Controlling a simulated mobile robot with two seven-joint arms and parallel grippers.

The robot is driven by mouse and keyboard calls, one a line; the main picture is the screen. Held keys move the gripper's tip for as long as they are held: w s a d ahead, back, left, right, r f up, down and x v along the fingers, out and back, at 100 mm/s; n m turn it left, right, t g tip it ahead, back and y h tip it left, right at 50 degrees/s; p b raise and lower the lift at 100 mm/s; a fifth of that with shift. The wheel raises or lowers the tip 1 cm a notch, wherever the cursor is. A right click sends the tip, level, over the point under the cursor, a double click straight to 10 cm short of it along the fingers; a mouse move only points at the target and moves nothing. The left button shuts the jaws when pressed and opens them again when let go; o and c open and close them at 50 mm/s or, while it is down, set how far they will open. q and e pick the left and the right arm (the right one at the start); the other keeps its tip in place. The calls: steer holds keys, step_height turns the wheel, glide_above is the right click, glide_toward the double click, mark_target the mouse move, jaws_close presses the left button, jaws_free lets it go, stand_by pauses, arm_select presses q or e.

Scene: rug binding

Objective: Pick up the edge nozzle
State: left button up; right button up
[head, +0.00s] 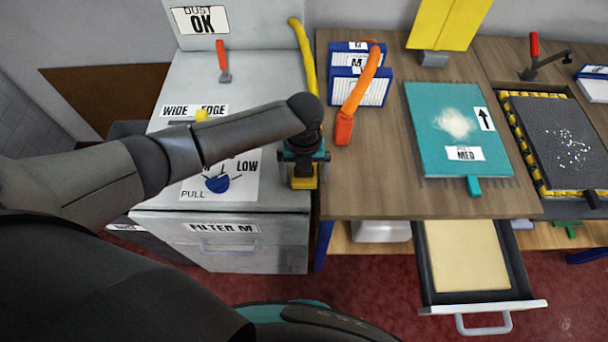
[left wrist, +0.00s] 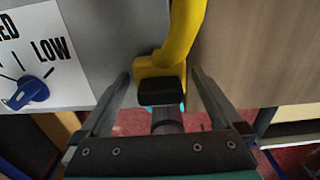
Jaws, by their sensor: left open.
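A yellow nozzle (head: 303,182) with a black end sits at the end of a yellow hose (head: 303,58), by the seam between grey cabinet and wooden table. No label on it shows. My left gripper (head: 304,160) is above it, pointing down and partly covering it. In the left wrist view the yellow nozzle (left wrist: 154,66) and its black end lie between the open fingers of the left gripper (left wrist: 160,82), with gaps on both sides. An orange nozzle (head: 359,92) lies on the table to the right. My right gripper is not in view.
The grey cabinet (head: 262,75) carries WIDE and EDGE labels and a blue dial (head: 217,184). Blue-framed filters (head: 373,92) stand behind the orange nozzle. A teal mat (head: 430,110) with pale dust lies to the right. A drawer (head: 466,255) stands open below the table.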

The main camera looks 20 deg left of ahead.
arm_select(q)
steer(key=c, duration=1.5)
steer(key=shift+r, duration=0.2)
step_height(320, 180, up, 20)
steer(key=p, duration=0.2)
steer(key=shift+f, duration=0.1)
